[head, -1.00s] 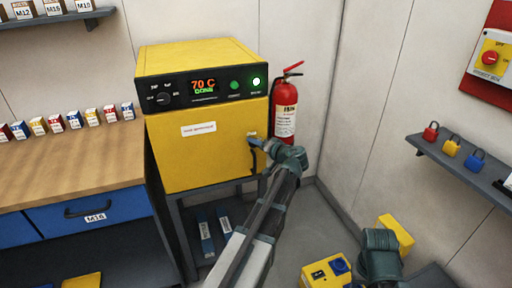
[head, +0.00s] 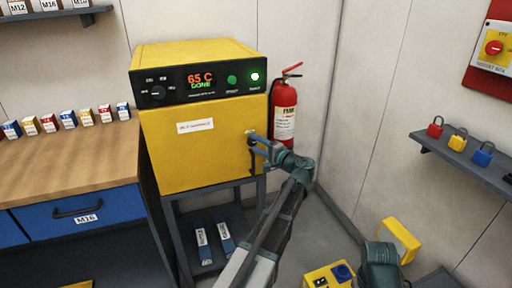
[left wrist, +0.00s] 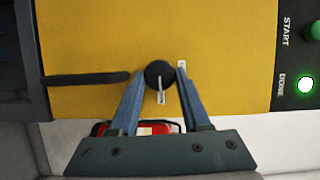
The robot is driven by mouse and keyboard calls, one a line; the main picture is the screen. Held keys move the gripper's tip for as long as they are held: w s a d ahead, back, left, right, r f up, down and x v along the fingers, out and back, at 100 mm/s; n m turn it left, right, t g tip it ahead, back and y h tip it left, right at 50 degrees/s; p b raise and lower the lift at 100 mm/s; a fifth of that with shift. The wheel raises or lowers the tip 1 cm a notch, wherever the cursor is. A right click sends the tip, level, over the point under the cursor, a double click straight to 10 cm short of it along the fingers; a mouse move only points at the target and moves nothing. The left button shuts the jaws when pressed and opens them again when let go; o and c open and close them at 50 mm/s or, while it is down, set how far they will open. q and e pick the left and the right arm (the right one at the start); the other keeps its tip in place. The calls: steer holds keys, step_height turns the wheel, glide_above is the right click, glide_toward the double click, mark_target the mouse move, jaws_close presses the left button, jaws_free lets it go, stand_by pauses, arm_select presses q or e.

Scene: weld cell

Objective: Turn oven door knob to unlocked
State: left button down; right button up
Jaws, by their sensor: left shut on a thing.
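The yellow oven (head: 200,155) stands on a dark frame, with its door closed. My left gripper (head: 258,143) is at the right side of the door. In the left wrist view, its blue fingers (left wrist: 160,82) are shut on the round black door knob (left wrist: 159,72), one on each side. The knob's white pointer line points down in that view, toward a small pale label (left wrist: 162,98). Another pale label (left wrist: 181,66) sits to the right of the knob. The label text is too small to read. In the head view the gripper mostly hides the knob. My right gripper's fingers do not show.
A black door handle (left wrist: 88,79) lies beside the knob. The oven panel (head: 200,85) reads 65 C and DONE, with a lit green lamp. A red extinguisher (head: 285,115) stands close to the right of the oven. A workbench (head: 70,155) is at left.

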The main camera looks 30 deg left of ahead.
arm_select(q)
steer(key=shift+m, duration=0.3)
stand_by(0.4)
steer(key=shift+c, duration=2)
jaws_free()
steer(key=v, duration=1.3)
steer(key=shift+d+f, duration=0.15)
steer(key=shift+d, duration=0.25)
